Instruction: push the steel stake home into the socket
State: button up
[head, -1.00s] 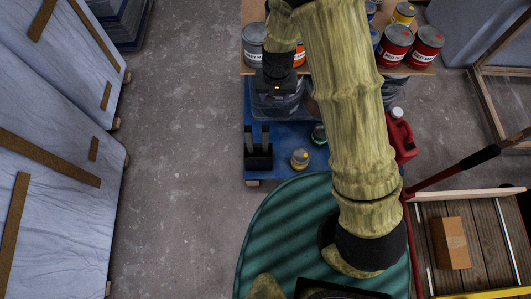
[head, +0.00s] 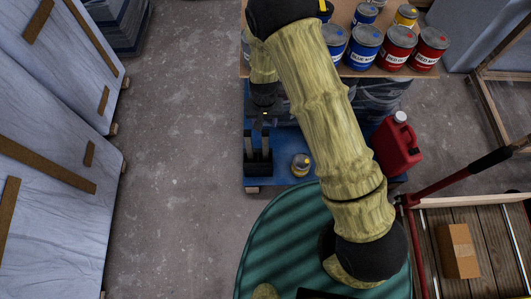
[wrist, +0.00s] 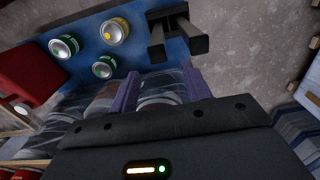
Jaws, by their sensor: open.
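A black block with two dark upright posts (head: 258,158) stands at the left of the blue pallet. In the wrist view the posts (wrist: 190,35) rise near the top, dark grey and square-ended. Which post is the steel stake, and where the socket opens, I cannot tell. My gripper (wrist: 163,82) is open, its two purple-grey fingers apart with nothing seen held between them. In the head view my gripper (head: 263,108) hangs just behind and above the posts. Its fingertips are not clear there. I cannot see any contact with the posts.
A small yellow-marked can (head: 300,165) stands right of the block. A green-marked can (wrist: 63,46) and a red jerrycan (head: 398,145) are on the pallet (head: 285,182). Paint tins (head: 366,48) fill the shelf behind. Bare floor (head: 185,150) lies to the left.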

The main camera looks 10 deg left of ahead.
aim_at(265, 137)
notch_tip(265, 137, down, 6)
jog(key=shift+r+b, duration=0.2)
jog(key=shift+b, duration=0.25)
jog(key=f, duration=0.2)
jog(key=f+b, duration=0.1)
jog(key=f, duration=0.2)
jog(key=shift+s+d, duration=0.2)
grip_shut()
dwell(0.3)
